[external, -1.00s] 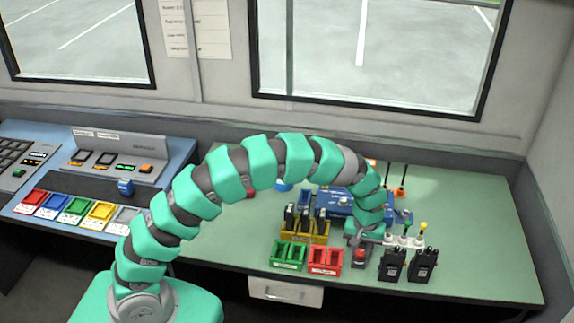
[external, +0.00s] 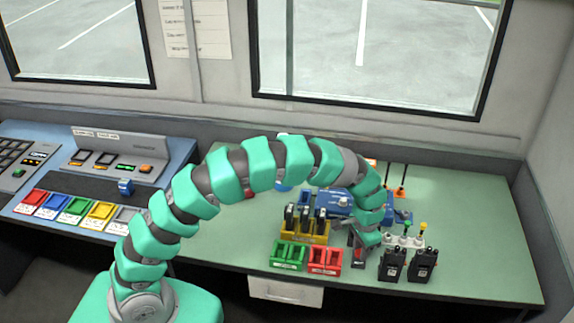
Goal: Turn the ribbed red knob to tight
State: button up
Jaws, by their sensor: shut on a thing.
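My gripper (external: 358,248) points down at the front of the green table, right of the red holder. It is shut at a small dark unit, where the ribbed red knob (external: 358,264) shows only as a little red low by the fingers. The fingers and wrist hide most of the knob. Its ribs, any marks and how far it is turned cannot be made out.
A yellow holder with dark devices (external: 305,235), a green holder (external: 288,256) and a red holder (external: 325,260) stand left. Two black radios (external: 407,264) stand close on the right, a white rack (external: 404,241) behind them. The table's far right is clear.

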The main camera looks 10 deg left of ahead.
jog(key=shift+m, duration=1.3)
jog(key=o, duration=1)
notch_tip(320, 180, up, 14)
jog(key=shift+f, duration=0.15)
